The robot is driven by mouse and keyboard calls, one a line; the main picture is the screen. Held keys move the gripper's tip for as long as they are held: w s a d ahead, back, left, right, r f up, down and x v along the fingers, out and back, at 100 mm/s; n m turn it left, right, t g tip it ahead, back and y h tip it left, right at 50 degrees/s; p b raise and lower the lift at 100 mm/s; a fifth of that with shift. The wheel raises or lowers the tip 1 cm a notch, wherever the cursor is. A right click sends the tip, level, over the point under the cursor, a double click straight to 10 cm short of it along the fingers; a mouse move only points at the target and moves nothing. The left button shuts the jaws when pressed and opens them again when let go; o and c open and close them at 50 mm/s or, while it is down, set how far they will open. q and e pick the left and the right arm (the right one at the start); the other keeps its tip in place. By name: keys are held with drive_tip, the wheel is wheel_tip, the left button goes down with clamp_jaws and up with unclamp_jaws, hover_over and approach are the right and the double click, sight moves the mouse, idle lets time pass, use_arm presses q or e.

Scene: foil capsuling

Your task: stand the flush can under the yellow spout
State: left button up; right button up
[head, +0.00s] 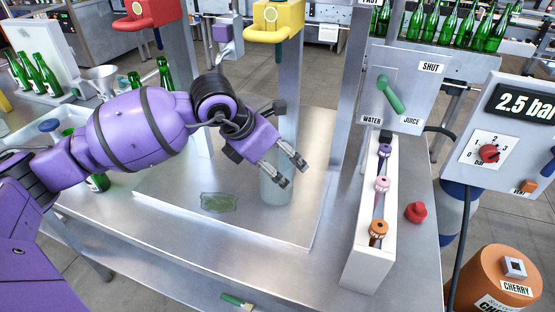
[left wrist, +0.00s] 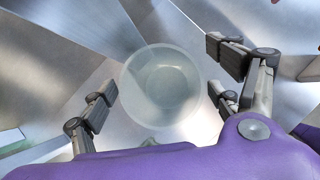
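The flush can (head: 275,188) is a clear, pale, round can standing upright on the raised steel plate (head: 170,200). The yellow spout (head: 275,22) is above it in the head view; I cannot tell if they line up exactly in depth. My left gripper (head: 288,170) is open, with its fingertips near the can's upper part. In the left wrist view the can (left wrist: 162,85) shows from above between the spread fingers (left wrist: 162,102), with narrow gaps to them. The left hand and fingers hide part of the can in the head view. My right gripper is not in view.
A green patch (head: 218,202) lies on the plate.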

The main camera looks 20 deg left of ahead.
use_arm(q)
drive_tip(key=shift+r, duration=0.1)
drive_tip(key=v, duration=1.2)
